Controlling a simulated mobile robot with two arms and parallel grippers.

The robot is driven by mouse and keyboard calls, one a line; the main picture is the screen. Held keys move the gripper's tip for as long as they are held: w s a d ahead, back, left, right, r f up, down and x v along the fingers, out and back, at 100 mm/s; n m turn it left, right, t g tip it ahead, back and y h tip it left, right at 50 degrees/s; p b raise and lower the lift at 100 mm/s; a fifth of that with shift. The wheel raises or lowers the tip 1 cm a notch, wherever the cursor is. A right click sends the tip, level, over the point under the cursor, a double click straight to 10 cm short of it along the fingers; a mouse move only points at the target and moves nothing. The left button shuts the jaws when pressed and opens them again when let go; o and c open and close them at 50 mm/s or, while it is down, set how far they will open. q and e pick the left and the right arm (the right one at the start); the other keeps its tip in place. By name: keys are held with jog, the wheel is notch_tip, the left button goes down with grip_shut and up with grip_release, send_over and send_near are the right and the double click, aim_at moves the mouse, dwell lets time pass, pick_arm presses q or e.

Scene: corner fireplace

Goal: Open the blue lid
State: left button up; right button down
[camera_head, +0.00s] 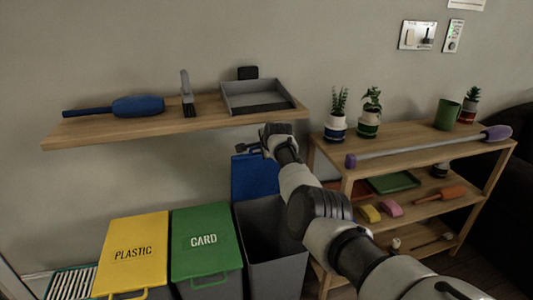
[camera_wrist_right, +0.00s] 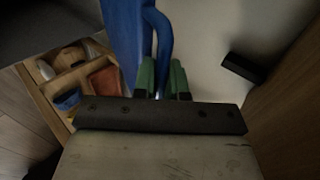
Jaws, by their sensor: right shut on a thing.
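The blue lid (camera_head: 254,178) stands raised, close to the wall, at the back of the dark grey bin (camera_head: 272,268), whose top is open. In the right wrist view the lid (camera_wrist_right: 122,30) and its blue handle (camera_wrist_right: 157,22) run down toward the green fingertips. My right gripper (camera_head: 248,147) is at the lid's upper edge, under the wall shelf. In the wrist view the right gripper (camera_wrist_right: 163,82) is shut on the handle; the exact contact is partly hidden. My left gripper is not in view.
The wall shelf (camera_head: 80,130) is just above my right gripper and holds a tray (camera_head: 225,97), a brush (camera_head: 186,90) and a blue duster (camera_head: 138,106). The yellow PLASTIC lid (camera_head: 130,270) and green CARD lid (camera_head: 205,262) are closed. A shelf rack (camera_head: 400,155) stands right.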

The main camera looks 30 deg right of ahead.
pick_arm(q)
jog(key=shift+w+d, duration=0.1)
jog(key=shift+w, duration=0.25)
pick_arm(e)
jog(key=shift+w, duration=0.1)
jog(key=c, duration=1.2)
grip_release()
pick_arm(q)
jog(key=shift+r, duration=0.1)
pick_arm(e)
jog(key=shift+r, duration=0.15)
pick_arm(q)
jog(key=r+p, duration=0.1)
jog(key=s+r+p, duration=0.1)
jog(key=p, duration=0.1)
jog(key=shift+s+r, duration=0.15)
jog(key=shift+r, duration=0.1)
pick_arm(e)
jog(key=v, duration=1)
jog(key=shift+s+r, duration=0.1)
jog(key=shift+s, duration=0.2)
